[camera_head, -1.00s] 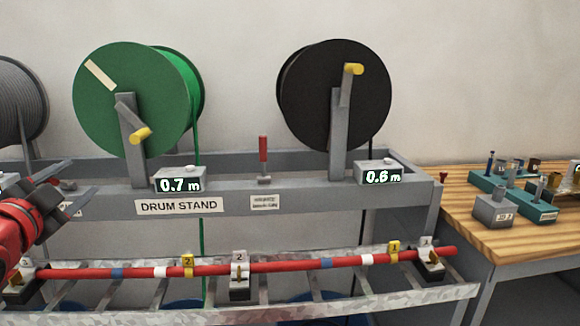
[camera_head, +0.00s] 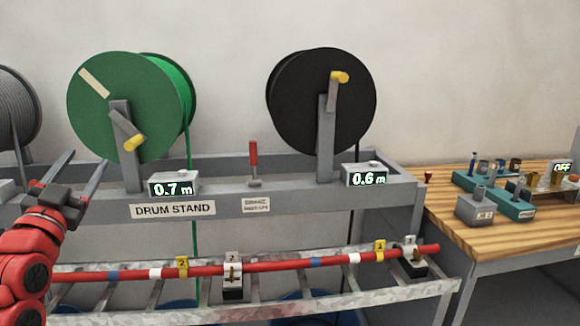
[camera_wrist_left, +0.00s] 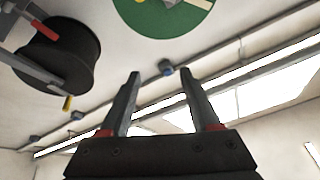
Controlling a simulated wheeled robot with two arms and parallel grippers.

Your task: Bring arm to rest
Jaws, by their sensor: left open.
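My left gripper (camera_head: 76,176) is at the left of the head view, on a red arm, with its two fingers pointing up and spread apart. It is open, with nothing between the fingers. It stands in front of the left end of the drum stand (camera_head: 290,196), to the left of the green drum's crank. In the left wrist view the open fingers (camera_wrist_left: 161,95) point toward the wall and ceiling, with empty space between them. My right gripper is not in view.
A green drum (camera_head: 120,105) and a black drum (camera_head: 310,100) with yellow-handled cranks stand on the drum stand. A red cable (camera_head: 280,265) lies in clamps on the metal tray below. A wooden bench (camera_head: 480,225) with several small fixtures stands at the right.

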